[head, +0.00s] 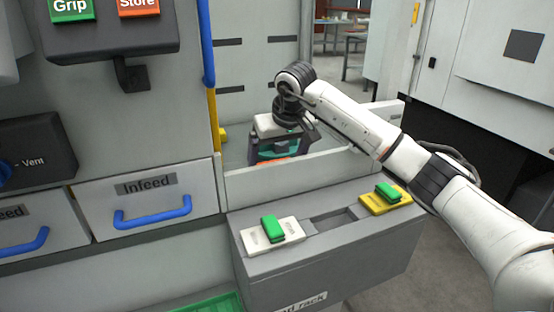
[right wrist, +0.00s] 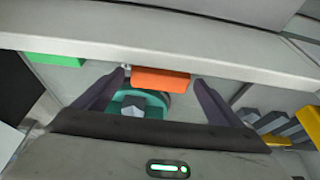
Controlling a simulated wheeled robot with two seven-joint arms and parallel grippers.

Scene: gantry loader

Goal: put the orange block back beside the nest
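The orange block (right wrist: 160,79) lies in the right wrist view between the tips of my right gripper (right wrist: 160,76), with a narrow gap to each finger. The fingers are spread and not closed on it. The nest appears as a teal round fixture (right wrist: 121,98) just behind the block, with a grey piece (right wrist: 131,109) in its middle. In the head view my right gripper (head: 278,156) is down inside the loader behind a low pale wall; a sliver of the orange block (head: 274,161) shows below it. I cannot tell whether the block touches the floor. My left gripper is not in view.
The low pale wall (head: 320,176) borders the work area in front. A grey rack (head: 330,255) outside it carries two plates with green pieces (head: 271,229). A green item (right wrist: 55,60) and yellow and grey parts (right wrist: 283,133) flank the fingers. Blue-handled drawers are at left.

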